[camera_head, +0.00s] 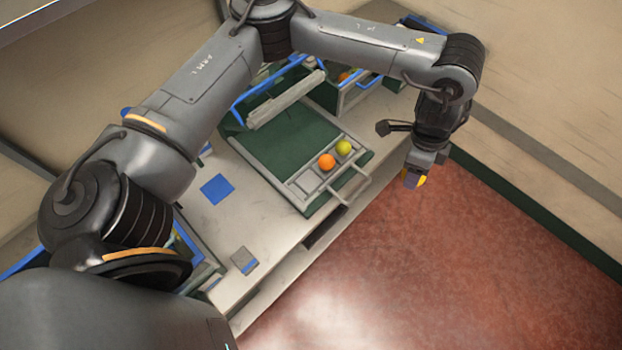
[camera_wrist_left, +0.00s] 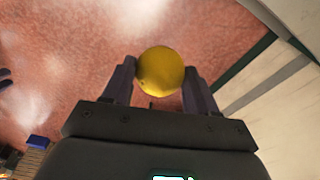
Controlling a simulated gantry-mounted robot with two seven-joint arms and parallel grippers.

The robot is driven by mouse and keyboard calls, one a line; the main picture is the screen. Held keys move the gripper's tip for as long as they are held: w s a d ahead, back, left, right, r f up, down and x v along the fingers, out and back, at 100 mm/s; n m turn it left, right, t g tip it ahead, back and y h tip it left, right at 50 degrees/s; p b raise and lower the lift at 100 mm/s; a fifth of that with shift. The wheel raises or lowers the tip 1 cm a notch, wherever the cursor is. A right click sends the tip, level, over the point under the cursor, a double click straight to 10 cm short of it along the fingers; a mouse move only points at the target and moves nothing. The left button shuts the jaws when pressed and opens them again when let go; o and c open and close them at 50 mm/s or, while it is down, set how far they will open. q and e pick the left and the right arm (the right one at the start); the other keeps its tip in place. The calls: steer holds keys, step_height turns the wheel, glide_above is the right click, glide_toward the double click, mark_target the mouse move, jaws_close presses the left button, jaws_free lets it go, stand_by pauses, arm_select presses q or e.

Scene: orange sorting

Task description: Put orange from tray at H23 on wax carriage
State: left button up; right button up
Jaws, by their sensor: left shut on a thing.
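My left gripper (camera_head: 414,178) is shut on a yellow orange (camera_wrist_left: 160,70), held between both fingers in the left wrist view. In the head view only a small yellow part of this fruit (camera_head: 422,181) shows past the fingers. The gripper hangs over the red floor, to the right of the bench. A grey-railed carriage (camera_head: 357,181) with a handle sits on a green board on the bench. An orange fruit (camera_head: 327,162) and a yellow-green fruit (camera_head: 343,147) rest in its slots. I cannot read any label such as H23. My right gripper is not in view.
A blue square (camera_head: 217,189) and a small grey-blue block (camera_head: 245,261) lie on the pale bench (camera_head: 272,217). Blue-edged crates stand along the back, partly hidden by my arm. The red floor (camera_head: 440,270) beside the bench is clear up to the wall.

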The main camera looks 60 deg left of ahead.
arm_select(q)
steer(key=shift+w+a+r+m+p, duration=0.15)
steer(key=shift+w+r+m+p, duration=0.15)
steer(key=shift+m, duration=0.6)
steer(key=a+m+p, duration=0.1)
steer(key=f+m+p, duration=0.1)
steer(key=m, duration=0.1)
steer(key=shift+s+a+g, duration=0.15)
steer(key=shift+a+g, duration=0.2)
steer(key=shift+g, duration=0.05)
steer(key=s+a+f+p, duration=0.5)
steer(key=s+a+f, duration=0.3)
steer(key=s+f, duration=0.4)
steer(key=shift+m, duration=0.3)
steer(key=s+a+f, duration=0.1)
steer(key=a+f, duration=0.1)
steer(key=a, duration=0.1)
steer(key=s+a+f, duration=0.1)
steer(key=a+f, duration=0.1)
steer(key=a, duration=0.2)
steer(key=s+a+f+b, duration=0.1)
steer(key=s+a+f, duration=0.1)
steer(key=a, duration=0.2)
steer(key=shift+s+a+f, duration=0.1)
steer(key=shift+a+f, duration=0.1)
steer(key=shift+f, duration=2.1)
steer(key=shift+f, duration=0.1)
